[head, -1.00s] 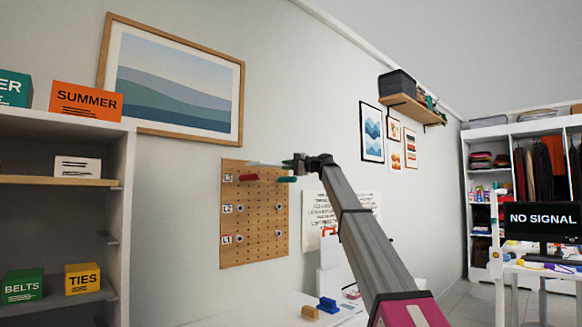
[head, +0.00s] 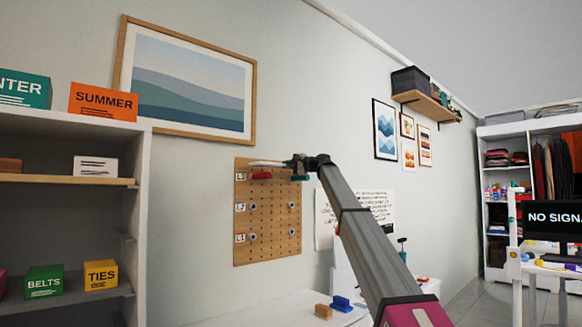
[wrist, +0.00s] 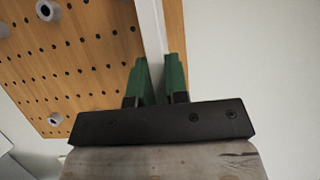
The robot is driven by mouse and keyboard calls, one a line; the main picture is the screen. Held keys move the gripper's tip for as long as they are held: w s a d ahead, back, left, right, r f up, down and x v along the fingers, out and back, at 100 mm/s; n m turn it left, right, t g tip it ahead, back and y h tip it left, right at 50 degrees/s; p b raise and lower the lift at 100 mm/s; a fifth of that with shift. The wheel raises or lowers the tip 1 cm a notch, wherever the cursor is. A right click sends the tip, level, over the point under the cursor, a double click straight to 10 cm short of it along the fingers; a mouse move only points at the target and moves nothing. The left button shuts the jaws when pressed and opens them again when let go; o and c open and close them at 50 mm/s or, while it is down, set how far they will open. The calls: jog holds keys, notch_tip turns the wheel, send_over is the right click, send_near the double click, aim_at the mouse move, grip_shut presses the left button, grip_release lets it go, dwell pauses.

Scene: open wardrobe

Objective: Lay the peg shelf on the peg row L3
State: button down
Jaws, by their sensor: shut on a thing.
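The peg shelf (head: 266,163) is a thin white board, seen nearly edge-on in the head view over the top of the wooden pegboard (head: 262,225). My gripper (head: 300,176) is at the pegboard's upper right, its green fingers shut on the shelf. In the wrist view the shelf (wrist: 150,30) runs as a white strip between the green fingers, in front of the pegboard (wrist: 75,60). The row label L3 (head: 240,176) is at the board's upper left, with a red piece (head: 262,175) beside it, just under the shelf. Whether the shelf touches the L3 pegs is hidden.
Grey pegs stick out at rows L2 (head: 253,207) and L1 (head: 253,237). A shelf unit (head: 142,230) with labelled boxes stands at the left. A white table top (head: 260,312) lies below, with a blue block (head: 341,303) and a tan block (head: 323,312).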

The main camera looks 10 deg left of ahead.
jog(key=shift+w+a, duration=0.3)
jog(key=shift+a, duration=0.1)
jog(key=shift+f, duration=1.3)
jog(key=shift+f, duration=0.25)
jog(key=c, duration=1.1)
grip_release()
jog(key=shift+o, duration=0.2)
jog(key=shift+s+d, duration=0.1)
jog(key=s+d, duration=0.5)
jog(key=d, duration=0.2)
jog(key=shift+s, duration=0.2)
